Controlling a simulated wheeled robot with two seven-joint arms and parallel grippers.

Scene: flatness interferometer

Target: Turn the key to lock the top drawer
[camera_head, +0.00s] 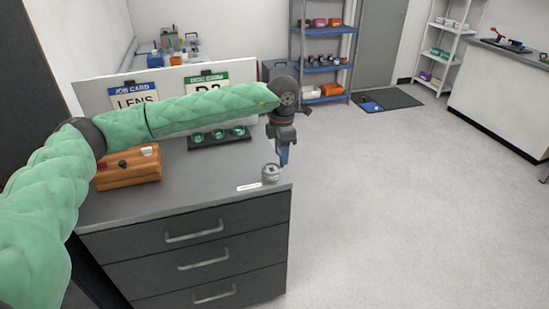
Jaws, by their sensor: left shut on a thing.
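My left gripper (283,148) points down over the right front corner of the grey cabinet top (215,180). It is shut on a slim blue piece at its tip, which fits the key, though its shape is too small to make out. A small round silvery thing (270,173) stands on the top just left of and below the tip. I cannot tell whether they touch. The top drawer (190,226) has a bar handle and looks shut. No keyhole can be made out on its front. My right gripper is not in view.
A small white label (249,187) lies near the silvery thing. An orange-brown box (128,170) stands at the left, and a dark tray with green round pieces (219,137) at the back. A sign board stands behind.

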